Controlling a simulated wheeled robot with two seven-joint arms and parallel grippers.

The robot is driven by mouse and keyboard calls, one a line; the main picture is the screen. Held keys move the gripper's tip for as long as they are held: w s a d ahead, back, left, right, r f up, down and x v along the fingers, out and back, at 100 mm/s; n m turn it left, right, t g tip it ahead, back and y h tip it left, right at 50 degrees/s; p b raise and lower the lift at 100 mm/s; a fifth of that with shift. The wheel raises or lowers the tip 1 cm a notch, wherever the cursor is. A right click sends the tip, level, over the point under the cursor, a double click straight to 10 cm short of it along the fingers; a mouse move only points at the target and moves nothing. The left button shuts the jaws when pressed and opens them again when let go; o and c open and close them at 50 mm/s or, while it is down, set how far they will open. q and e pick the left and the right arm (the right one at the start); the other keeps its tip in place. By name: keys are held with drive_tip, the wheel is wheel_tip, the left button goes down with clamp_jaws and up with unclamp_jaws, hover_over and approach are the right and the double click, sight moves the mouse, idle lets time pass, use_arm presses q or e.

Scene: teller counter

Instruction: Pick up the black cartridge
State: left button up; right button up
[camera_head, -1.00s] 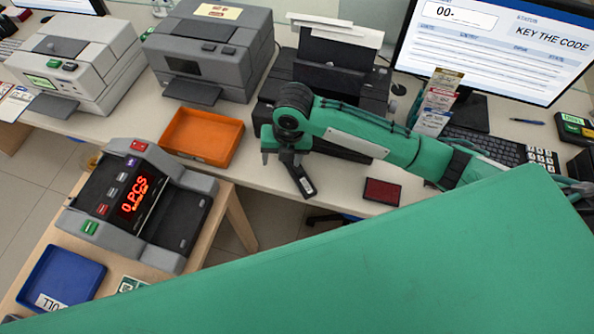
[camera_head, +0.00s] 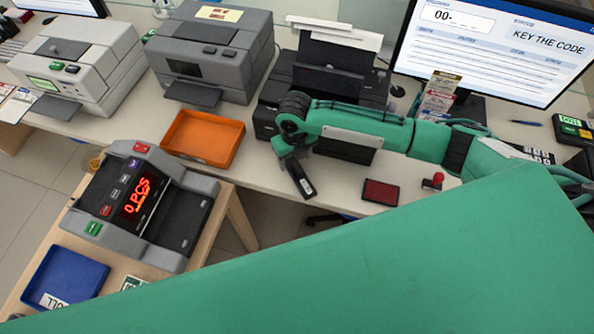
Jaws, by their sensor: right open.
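The black cartridge (camera_head: 300,180) lies at the front edge of the counter, a slim dark block with a small pale label near its lower end. My right gripper (camera_head: 287,153) is open, close to the upper end of the cartridge. Its wrist and fingers hide that end, so I cannot tell whether a finger touches it or whether it stands between the fingers. My left gripper is not in view.
An orange tray (camera_head: 190,154) lies left of the cartridge, and a red ink pad (camera_head: 381,191) and red stamp (camera_head: 433,182) lie to the right. A black printer (camera_head: 330,83) stands behind. A counting machine (camera_head: 150,207) sits on the lower table.

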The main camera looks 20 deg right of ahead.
sight(296, 166)
drive_tip(key=f, duration=0.1)
drive_tip(key=f+p, duration=0.1)
drive_tip(key=f, duration=0.1)
drive_tip(key=f+p, duration=0.1)
drive_tip(key=shift+s+d+f, duration=0.1)
drive_tip(key=shift+s+f, duration=0.05)
drive_tip(key=shift+s, duration=0.1)
drive_tip(key=shift+f, duration=0.55)
drive_tip(key=c, duration=1.1)
drive_tip(key=shift+r, duration=0.15)
